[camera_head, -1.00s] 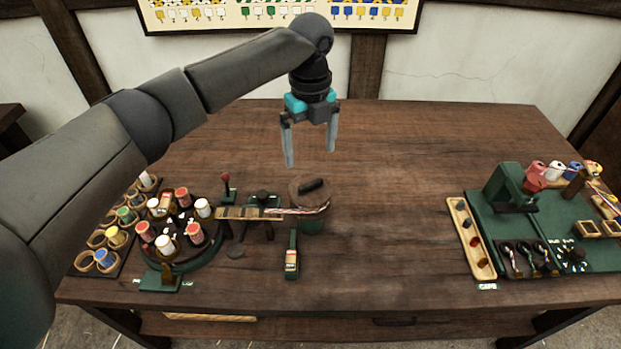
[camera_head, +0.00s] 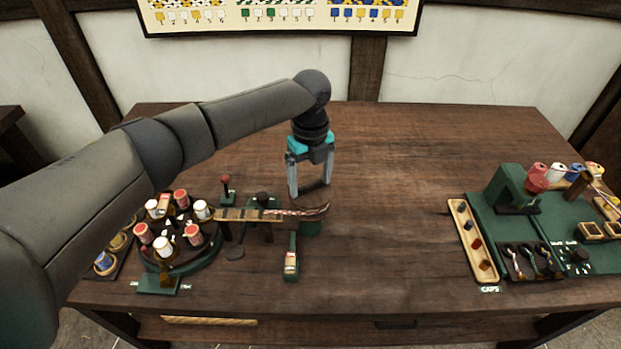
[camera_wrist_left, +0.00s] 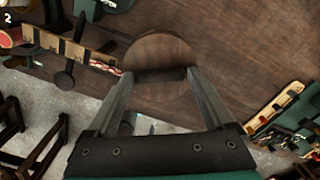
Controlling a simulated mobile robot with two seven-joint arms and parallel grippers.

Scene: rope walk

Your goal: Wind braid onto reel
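In the left wrist view, the wooden top (camera_wrist_left: 158,48) and bar handle (camera_wrist_left: 160,75) are seen from above. A patterned braid (camera_head: 285,213) runs from a striped wooden strip on the left to the reel's side. My left gripper (camera_head: 311,189) is open, pointing down over the reel, its fingertips at the two ends of the bar handle. Whether they touch it is unclear. My right gripper is in neither view.
A round stand (camera_head: 180,262) with several red and white bobbins stands left of the reel. The middle-right table is clear.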

